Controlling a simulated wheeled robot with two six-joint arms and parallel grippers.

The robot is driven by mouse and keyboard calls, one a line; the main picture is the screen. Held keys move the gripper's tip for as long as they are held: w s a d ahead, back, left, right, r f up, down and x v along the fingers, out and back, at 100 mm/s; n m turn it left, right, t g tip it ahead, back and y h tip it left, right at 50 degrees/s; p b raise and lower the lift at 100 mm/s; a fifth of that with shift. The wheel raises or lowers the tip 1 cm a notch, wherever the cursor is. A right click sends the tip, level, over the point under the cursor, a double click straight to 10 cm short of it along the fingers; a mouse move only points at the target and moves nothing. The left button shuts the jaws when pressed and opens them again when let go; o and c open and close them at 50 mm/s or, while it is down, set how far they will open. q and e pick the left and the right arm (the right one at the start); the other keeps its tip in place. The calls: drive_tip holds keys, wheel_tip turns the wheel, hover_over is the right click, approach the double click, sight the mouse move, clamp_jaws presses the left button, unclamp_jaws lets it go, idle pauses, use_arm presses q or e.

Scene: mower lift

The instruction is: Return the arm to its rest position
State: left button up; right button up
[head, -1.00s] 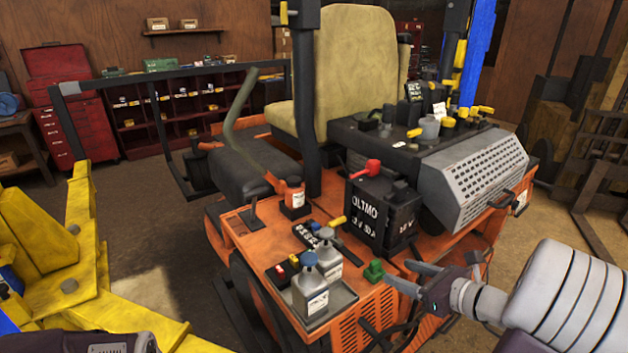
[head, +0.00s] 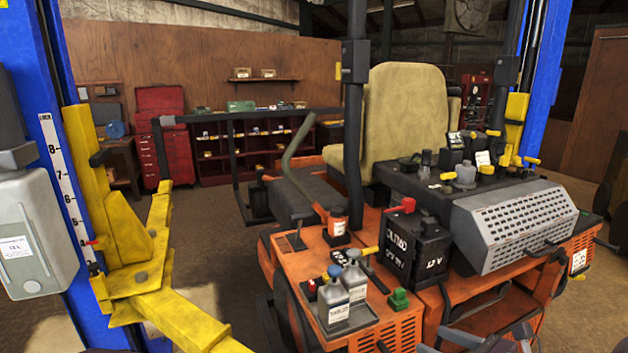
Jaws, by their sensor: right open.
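My right gripper (head: 475,340) shows only in part at the bottom edge of the head view, right of the middle. Its dark fingers are apart, with nothing seen between them. It is in front of the orange mower (head: 384,332), low near its front right side; I cannot tell whether it touches. The rest of my right arm is mostly below the picture. My left gripper is not in view.
The mower carries a black battery (head: 412,247), grey bottles (head: 334,296), a green block (head: 399,298) and a tan seat (head: 404,115). A yellow lift arm (head: 190,318) and blue post (head: 55,180) stand at left. Floor shows between lift and mower.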

drive_tip(key=s+a+f+n+g+y, duration=0.1)
drive_tip(key=s+a+n+g, duration=0.15)
drive_tip(key=a, duration=0.45)
drive_tip(key=s+a+f+n+g+y, duration=0.1)
drive_tip(key=a+n+g+y, duration=0.15)
drive_tip(key=a, duration=0.35)
drive_tip(key=s+a+f+n+g+h, duration=0.3)
drive_tip(key=s+a+f+n+g, duration=0.25)
drive_tip(key=s+n, duration=0.25)
drive_tip(key=s+d+f+n+g+h, duration=0.2)
drive_tip(key=s+d+f+n+h, duration=0.25)
drive_tip(key=n, duration=0.45)
drive_tip(key=w+d+f+n+t+h, duration=0.2)
drive_tip(key=w+d+n+h, duration=0.1)
drive_tip(key=d+n, duration=0.3)
drive_tip(key=shift+w+d+n, duration=0.15)
drive_tip(key=shift+w+n, duration=0.15)
drive_tip(key=shift+n, duration=0.2)
